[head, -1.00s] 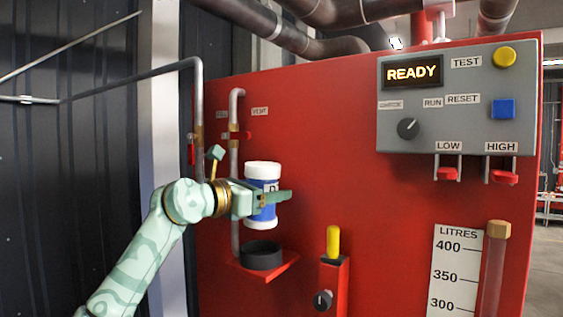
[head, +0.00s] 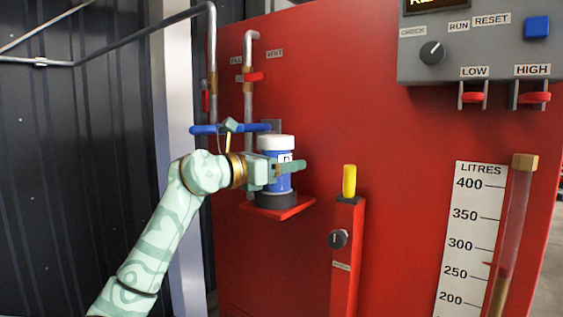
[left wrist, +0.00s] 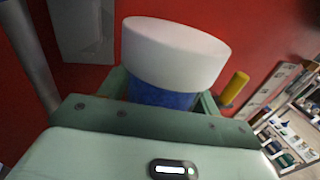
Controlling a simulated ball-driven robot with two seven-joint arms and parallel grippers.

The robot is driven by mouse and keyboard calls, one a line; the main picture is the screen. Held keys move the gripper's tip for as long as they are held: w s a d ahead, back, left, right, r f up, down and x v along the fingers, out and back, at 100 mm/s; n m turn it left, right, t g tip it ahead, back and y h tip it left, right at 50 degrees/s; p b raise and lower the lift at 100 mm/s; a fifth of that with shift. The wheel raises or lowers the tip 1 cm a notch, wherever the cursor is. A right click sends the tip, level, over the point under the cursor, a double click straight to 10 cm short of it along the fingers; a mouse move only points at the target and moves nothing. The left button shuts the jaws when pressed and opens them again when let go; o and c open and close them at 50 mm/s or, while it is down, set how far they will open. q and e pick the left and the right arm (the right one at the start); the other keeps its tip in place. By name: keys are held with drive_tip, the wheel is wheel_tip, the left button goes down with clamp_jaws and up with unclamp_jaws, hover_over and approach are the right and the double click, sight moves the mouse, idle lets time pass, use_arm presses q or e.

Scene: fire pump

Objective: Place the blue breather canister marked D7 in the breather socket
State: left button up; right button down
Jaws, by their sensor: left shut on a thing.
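The blue canister (head: 278,180) has a white cap and a white label with a dark mark that is only partly readable. My left gripper (head: 283,168) is shut around its middle and holds it upright. The canister's base is at the black ring-shaped socket (head: 277,199) on a red shelf (head: 290,212); whether it is fully seated I cannot tell. In the left wrist view the white cap (left wrist: 175,50) rises above the gripper fingers (left wrist: 165,100). My right gripper is not in view.
A grey pipe (head: 249,100) runs down behind the canister, and a blue handle (head: 205,129) is close behind my left wrist. A red post with a yellow knob (head: 349,181) stands to the right. The grey control box (head: 465,50) is at upper right.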

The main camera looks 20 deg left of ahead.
use_arm(q)
drive_tip(key=shift+f+b, duration=0.4)
drive_tip(key=shift+f, duration=0.15)
idle(0.4)
drive_tip(key=shift+f, duration=0.2)
